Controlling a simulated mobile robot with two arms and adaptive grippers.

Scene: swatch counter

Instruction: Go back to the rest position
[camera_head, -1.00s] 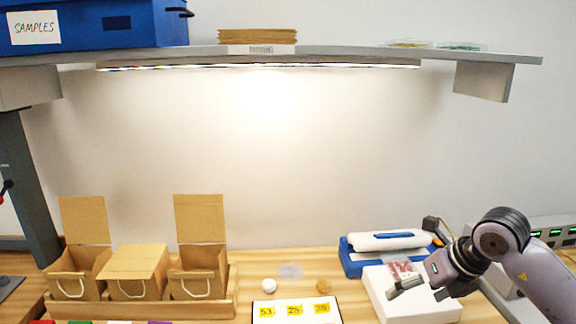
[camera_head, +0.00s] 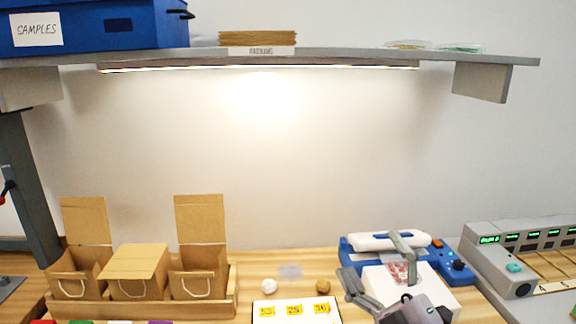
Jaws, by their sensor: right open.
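My right gripper (camera_head: 370,257) is in the lower right of the head view, with its two grey fingers spread wide apart and nothing between them. It reaches up from the bottom edge, in front of a white box (camera_head: 446,298) and a blue and white device (camera_head: 360,267). One finger shows left of the white box. My left gripper is not in view.
Three cardboard boxes (camera_head: 138,265) stand in a wooden tray (camera_head: 228,307) at left, the outer two open. A white board (camera_head: 263,303) with yellow number cards lies at centre front. A grey machine (camera_head: 492,262) stands at right. A shelf (camera_head: 350,56) spans above; the wall below is clear.

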